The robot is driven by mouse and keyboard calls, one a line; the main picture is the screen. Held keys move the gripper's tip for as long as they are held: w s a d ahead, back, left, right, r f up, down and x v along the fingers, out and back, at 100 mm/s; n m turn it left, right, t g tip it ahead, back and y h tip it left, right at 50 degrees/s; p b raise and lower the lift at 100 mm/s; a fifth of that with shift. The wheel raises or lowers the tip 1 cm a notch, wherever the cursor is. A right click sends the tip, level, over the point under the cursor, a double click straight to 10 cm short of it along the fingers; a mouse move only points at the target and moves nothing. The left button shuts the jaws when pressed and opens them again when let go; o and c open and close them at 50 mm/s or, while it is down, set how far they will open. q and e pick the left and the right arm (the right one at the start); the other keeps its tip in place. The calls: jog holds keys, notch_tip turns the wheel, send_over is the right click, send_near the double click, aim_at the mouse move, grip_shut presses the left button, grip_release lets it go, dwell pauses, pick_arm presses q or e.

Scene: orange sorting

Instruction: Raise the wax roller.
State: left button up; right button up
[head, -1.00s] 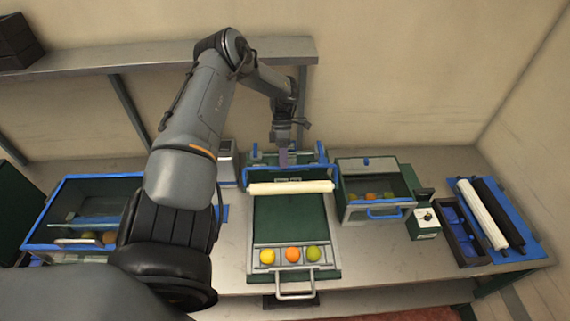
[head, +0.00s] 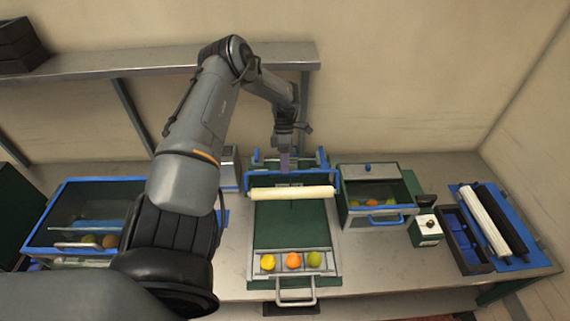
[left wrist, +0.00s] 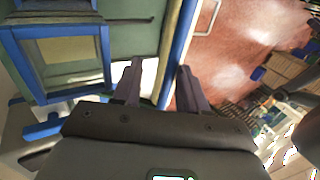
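The wax roller (head: 291,192) is a long cream cylinder lying crosswise over the green bed (head: 290,232) of the middle station. A blue bar frame (head: 262,179) stands just behind it. My left gripper (head: 284,165) points down behind the roller, at the blue frame. In the left wrist view, the fingers of my left gripper (left wrist: 160,76) are apart. A blue bar (left wrist: 181,45) with a cream strip (left wrist: 167,40) beside it runs toward the gap between them. A gap shows beside the left finger; I cannot tell whether either finger touches the bar. My right gripper is out of view.
Three fruits (head: 292,260) sit in a tray at the bed's front, above a pull handle (head: 296,297). A blue-edged bin (head: 62,212) is at left. A fruit box (head: 350,212), a small switch box (head: 429,228) and spare rollers (head: 484,220) are at right.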

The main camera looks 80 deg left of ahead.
pick_arm(q)
jog(key=shift+r, duration=0.15)
jog(key=b+v, duration=0.1)
jog(key=v, duration=0.6)
jog(key=shift+r, duration=0.2)
dwell(0.4)
